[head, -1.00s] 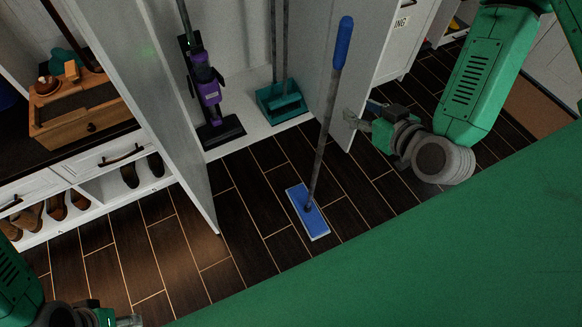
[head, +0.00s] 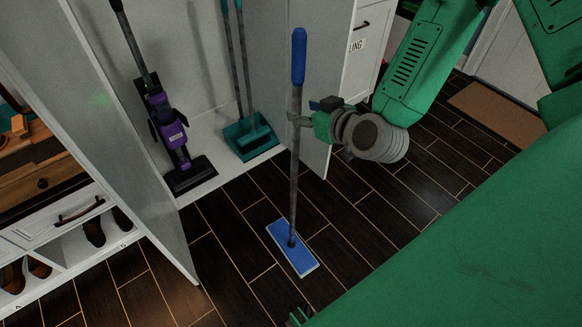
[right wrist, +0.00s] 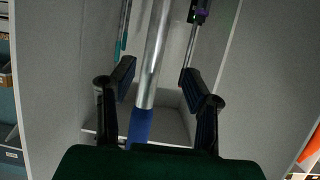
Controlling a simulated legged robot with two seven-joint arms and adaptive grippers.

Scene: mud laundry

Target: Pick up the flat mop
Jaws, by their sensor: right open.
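The flat mop has a blue pad (head: 292,250) on the dark floor, a grey pole (head: 295,165) and a blue grip (head: 299,57) at the top. It stands almost upright. My right gripper (head: 300,118) is open at the pole, below the blue grip. In the right wrist view, the pole (right wrist: 155,60) runs between the two spread fingers (right wrist: 162,95), with the blue grip (right wrist: 140,127) low in the picture. I cannot tell whether the fingers touch it.
An open white cabinet door (head: 135,130) stands at the left. Behind the mop are a purple vacuum (head: 170,130) and a teal dustpan (head: 247,135) in the cabinet. Another cabinet panel (head: 315,150) is close behind the pole. A brown mat (head: 495,118) lies at the right.

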